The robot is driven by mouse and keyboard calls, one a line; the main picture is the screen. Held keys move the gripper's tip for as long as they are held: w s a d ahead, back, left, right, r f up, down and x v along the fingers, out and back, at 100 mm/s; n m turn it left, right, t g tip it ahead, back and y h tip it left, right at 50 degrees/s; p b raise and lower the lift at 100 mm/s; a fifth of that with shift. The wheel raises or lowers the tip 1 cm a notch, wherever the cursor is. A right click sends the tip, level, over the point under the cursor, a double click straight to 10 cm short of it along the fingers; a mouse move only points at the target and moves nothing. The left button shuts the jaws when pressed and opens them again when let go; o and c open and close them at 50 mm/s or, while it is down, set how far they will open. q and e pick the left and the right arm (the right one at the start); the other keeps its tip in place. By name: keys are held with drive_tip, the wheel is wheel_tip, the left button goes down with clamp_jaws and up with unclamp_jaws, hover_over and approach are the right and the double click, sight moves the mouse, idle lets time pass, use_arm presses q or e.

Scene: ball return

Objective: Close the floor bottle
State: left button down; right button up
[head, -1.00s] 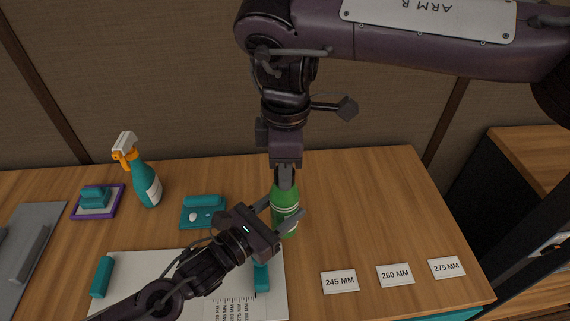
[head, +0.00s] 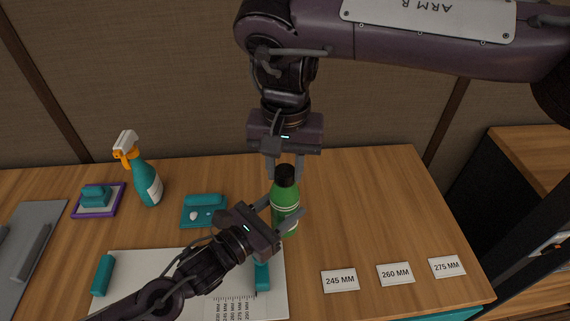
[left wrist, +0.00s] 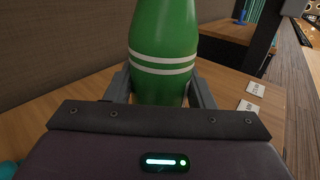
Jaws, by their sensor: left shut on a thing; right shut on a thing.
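A green bottle (head: 285,208) with white bands and a black cap (head: 286,174) on its top stands upright on the wooden table. My left gripper (head: 279,216) is shut around the bottle's body from the left. The left wrist view shows the green bottle (left wrist: 163,50) between the two fingers, its top out of frame. My right gripper (head: 285,172) comes down from above, its fingers on either side of the black cap and shut on it. Whether the cap is fully seated cannot be told.
A spray bottle (head: 147,180), a purple-edged tray (head: 99,212) and a teal tray (head: 204,222) stand to the left. A white board (head: 140,262) with a printed scale lies in front. Labels such as the 245 MM card (head: 340,281) lie at the right. The table's right half is mostly clear.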

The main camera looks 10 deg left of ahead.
drive_tip(key=o, duration=0.9)
drive_tip(key=shift+o, duration=0.2)
drive_tip(key=shift+r, duration=2.3)
drive_tip(key=shift+c, duration=0.3)
